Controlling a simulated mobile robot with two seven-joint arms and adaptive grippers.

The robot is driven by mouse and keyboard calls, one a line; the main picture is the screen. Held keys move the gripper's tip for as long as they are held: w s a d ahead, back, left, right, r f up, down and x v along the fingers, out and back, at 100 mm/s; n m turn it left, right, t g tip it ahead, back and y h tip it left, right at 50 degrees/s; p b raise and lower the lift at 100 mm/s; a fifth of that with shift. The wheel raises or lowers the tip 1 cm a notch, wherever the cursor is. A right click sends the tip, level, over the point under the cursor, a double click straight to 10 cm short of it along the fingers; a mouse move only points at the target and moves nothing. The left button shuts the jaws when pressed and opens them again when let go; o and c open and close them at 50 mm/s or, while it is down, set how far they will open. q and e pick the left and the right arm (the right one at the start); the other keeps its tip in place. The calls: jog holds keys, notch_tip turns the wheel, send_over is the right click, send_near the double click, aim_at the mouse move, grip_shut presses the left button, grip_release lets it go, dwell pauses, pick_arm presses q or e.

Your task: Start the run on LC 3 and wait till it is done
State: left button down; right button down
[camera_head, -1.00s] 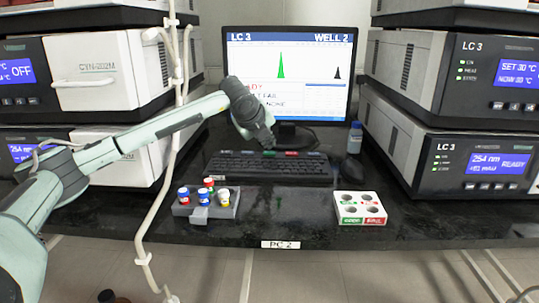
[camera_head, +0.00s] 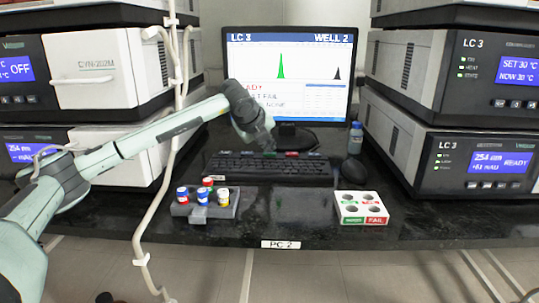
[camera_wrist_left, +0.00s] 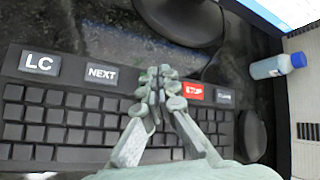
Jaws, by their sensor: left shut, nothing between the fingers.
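The monitor (camera_head: 310,75) shows LC 3, WELL 2, a green peak and a small dark peak; my arm hides part of its text. The keyboard (camera_head: 265,170) lies below it. In the left wrist view its top row has LC (camera_wrist_left: 39,63), NEXT (camera_wrist_left: 101,73), a red STOP key (camera_wrist_left: 194,91) and a dark key. My left gripper (camera_wrist_left: 160,80) is shut and empty, over the row between NEXT and STOP, hiding what is there. In the head view the gripper (camera_head: 268,148) is at the keyboard's back edge; contact cannot be told. The right LC 3 unit's display (camera_head: 499,162) reads READY.
A grey rack (camera_head: 205,207) with several capped vials stands front left. A white tray (camera_head: 349,205) with green and red labels stands front right. A blue-capped bottle (camera_head: 355,139) and a mouse (camera_head: 352,170) are right of the keyboard. A pale hanging cable (camera_head: 158,215) crosses the left side.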

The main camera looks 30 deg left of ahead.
aim_at(268, 154)
pick_arm(q)
jog(key=shift+f+b, duration=0.35)
jog(key=shift+r, duration=0.1)
dwell(0.5)
jog(key=shift+r, duration=0.8)
jog(key=shift+p, duration=0.3)
jog(key=shift+r+p, duration=1.15)
jog(key=shift+r, duration=1.35)
dwell(3.5)
